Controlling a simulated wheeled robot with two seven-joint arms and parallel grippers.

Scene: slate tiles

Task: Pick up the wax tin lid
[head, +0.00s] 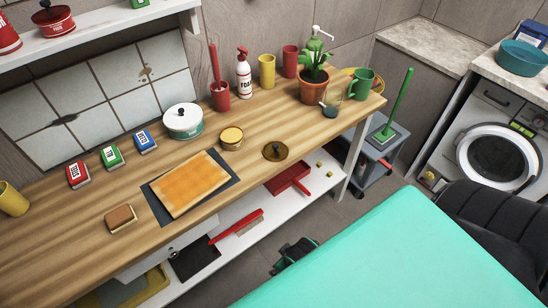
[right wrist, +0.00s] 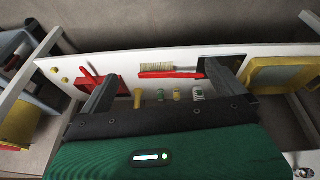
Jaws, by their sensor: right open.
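A round brown lid with a dark knob (head: 276,151), which looks like the wax tin lid, lies flat near the front edge of the wooden counter. A small round tin with a yellowish top (head: 231,138) stands to its left. My right gripper (head: 295,248) is low in front of the counter, below and apart from the lid. In the right wrist view its two fingers (right wrist: 163,72) are spread with nothing gripped between them. The lid is not in that view. My left gripper is not in view.
A lower white shelf holds a red dustpan (head: 290,177) and brush (head: 238,226). Bare wood surrounds the lid.

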